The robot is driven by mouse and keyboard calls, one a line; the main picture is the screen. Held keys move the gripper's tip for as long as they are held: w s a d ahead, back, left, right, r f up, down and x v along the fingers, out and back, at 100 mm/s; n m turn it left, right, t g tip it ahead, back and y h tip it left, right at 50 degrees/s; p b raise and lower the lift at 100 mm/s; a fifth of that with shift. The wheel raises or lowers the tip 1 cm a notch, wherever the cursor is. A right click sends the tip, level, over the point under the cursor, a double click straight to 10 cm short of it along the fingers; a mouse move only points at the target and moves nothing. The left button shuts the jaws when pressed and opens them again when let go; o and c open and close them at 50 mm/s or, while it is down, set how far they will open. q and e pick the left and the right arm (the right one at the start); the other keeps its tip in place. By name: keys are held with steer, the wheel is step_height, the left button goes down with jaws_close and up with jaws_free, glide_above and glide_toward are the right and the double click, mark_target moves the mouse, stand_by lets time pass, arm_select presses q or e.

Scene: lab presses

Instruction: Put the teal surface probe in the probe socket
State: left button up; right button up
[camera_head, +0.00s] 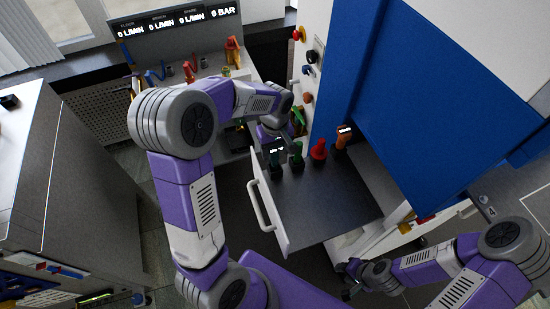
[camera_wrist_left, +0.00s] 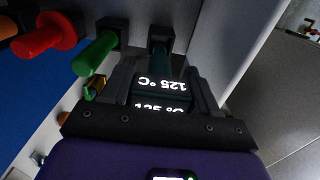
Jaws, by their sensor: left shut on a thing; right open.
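The teal surface probe (camera_wrist_left: 158,72) is dark teal with a lit display reading 125 °C. In the head view it stands at the left end of a row in the open drawer (camera_head: 335,195). My left gripper (camera_head: 273,140) is shut on it from above, and the fingers show on both sides of it in the wrist view. Its far end meets a dark square block (camera_wrist_left: 160,34); I cannot tell how deep it sits. No separate probe socket can be made out for certain. My right gripper (camera_head: 349,278) is open and empty, low at the right of the drawer.
A green probe (camera_head: 297,158), a red one (camera_head: 319,149) and an orange one (camera_head: 342,138) stand right of the teal probe. A blue panel (camera_head: 440,80) rises behind. The drawer has a white handle (camera_head: 261,205); its front floor is clear. Gauges (camera_head: 175,24) stand at the back.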

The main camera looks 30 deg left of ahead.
mark_target(275, 157)
arm_select(q)
steer(key=shift+f, duration=1.85)
steer(key=shift+f, duration=0.15)
steer(key=o, duration=1.1)
steer(key=shift+c, duration=0.2)
step_height(275, 157, up, 12)
steer(key=shift+r+p, duration=0.2)
steer(key=shift+p, duration=0.25)
steer(key=shift+f, duration=0.1)
